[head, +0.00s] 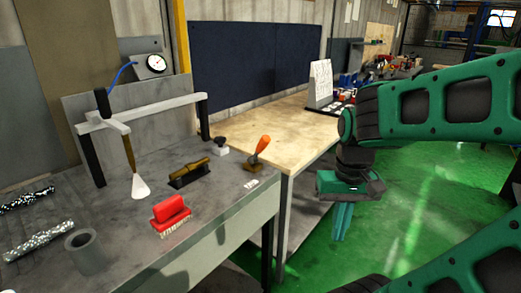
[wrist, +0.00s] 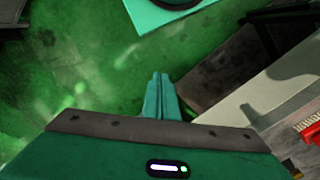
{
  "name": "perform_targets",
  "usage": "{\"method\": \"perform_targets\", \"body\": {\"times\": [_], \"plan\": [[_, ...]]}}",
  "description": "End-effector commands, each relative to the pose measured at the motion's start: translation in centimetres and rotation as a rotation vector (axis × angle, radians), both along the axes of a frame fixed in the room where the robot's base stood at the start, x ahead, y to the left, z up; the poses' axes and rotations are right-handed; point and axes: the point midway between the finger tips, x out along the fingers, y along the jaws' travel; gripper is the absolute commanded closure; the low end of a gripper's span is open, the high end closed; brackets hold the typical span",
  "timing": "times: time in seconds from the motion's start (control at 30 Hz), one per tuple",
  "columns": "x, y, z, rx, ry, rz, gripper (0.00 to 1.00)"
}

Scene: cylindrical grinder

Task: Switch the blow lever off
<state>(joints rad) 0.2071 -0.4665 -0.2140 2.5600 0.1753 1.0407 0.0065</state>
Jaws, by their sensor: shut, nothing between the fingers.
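A lever with an orange handle (head: 264,143) stands on a brass-coloured base near the right end of the grey bench in the head view. It looks like the blow lever, and its handle leans up and to the right. My gripper (head: 341,238) hangs pointing down over the green floor, to the right of the lever and well apart from it. The fingers are together and empty, as the wrist view (wrist: 160,76) also shows.
A red brush (head: 170,214), a brass-coloured part (head: 188,172), a grey cup (head: 86,252) and a white nozzle (head: 140,187) under a frame occupy the grey bench (head: 120,235). A wooden table (head: 270,117) adjoins behind. Green floor lies open around my gripper.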

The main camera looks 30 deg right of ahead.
Motion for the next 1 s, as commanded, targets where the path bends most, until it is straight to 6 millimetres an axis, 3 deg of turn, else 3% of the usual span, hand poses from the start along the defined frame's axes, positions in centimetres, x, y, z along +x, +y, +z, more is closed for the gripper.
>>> {"method": "perform_targets", "body": {"times": [0.37, 0.4, 0.53, 1.0], "plan": [[-0.6, -0.1, 0.6, 0.004, -0.028, -0.046, 1.00], [0.0, 0.6, 0.7, 0.008, -0.038, -0.080, 1.00], [2.7, 0.2, 1.2, 0.034, -0.087, -0.263, 1.00], [15.1, -3.3, 4.5, 0.333, -0.263, -1.196, 1.00]]}}
